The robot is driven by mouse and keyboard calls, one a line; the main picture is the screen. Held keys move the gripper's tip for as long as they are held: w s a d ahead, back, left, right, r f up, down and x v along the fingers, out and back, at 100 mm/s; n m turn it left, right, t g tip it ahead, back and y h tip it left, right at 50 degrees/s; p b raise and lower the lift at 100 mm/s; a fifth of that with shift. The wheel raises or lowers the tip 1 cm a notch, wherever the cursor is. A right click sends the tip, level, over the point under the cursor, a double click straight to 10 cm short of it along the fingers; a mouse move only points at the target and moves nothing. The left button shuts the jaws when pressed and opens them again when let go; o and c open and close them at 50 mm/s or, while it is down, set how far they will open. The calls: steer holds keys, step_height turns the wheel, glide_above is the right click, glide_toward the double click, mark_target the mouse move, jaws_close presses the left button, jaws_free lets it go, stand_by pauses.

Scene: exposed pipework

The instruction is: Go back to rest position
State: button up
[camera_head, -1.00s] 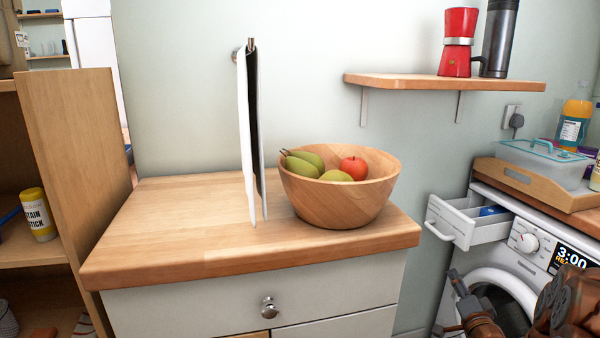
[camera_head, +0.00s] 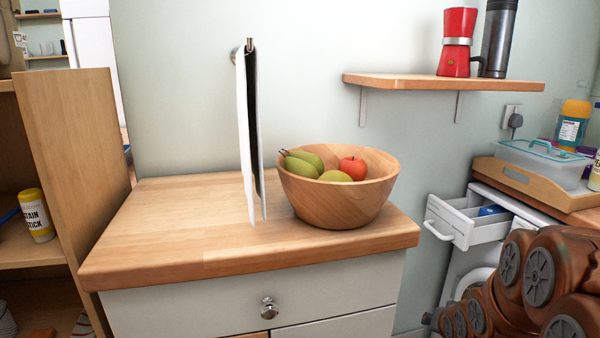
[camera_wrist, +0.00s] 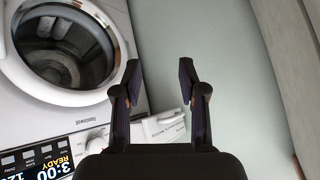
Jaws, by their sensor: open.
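My gripper (camera_wrist: 160,85) is open and empty in the wrist view. Its two dark fingers stand apart, with only the pale wall between their tips. In the head view my brown arm is folded at the lower right, in front of the washing machine (camera_head: 462,262). The gripper itself cannot be made out clearly there. In the wrist view the washing machine (camera_wrist: 30,100) lies to the left of the fingers, with its round door opening in view.
The detergent drawer (camera_head: 485,222) is pulled out. A wooden counter (camera_head: 180,225) carries a fruit bowl (camera_head: 335,200). A wall shelf (camera_head: 430,82) holds a red moka pot (camera_head: 457,42) and a flask (camera_head: 497,38). A wooden tray (camera_head: 520,178) stands on the machine's top.

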steer(key=s+a+r+n+g+y, duration=0.15)
steer(key=s+a+g, duration=0.3)
steer(key=s, duration=0.75)
steer(key=s+a+r+n+g, duration=0.25)
steer(key=s+a, duration=0.35)
steer(key=s, duration=0.5)
steer(key=s+a+r+n+g, duration=0.25)
steer(key=s+a+g, duration=0.2)
steer(key=s, duration=0.75)
step_height(320, 180, up, 26)
steer(key=t+p, duration=0.1)
steer(key=p, duration=2.3)
steer(key=shift+s+m, duration=0.15)
steer(key=shift+m, duration=0.3)
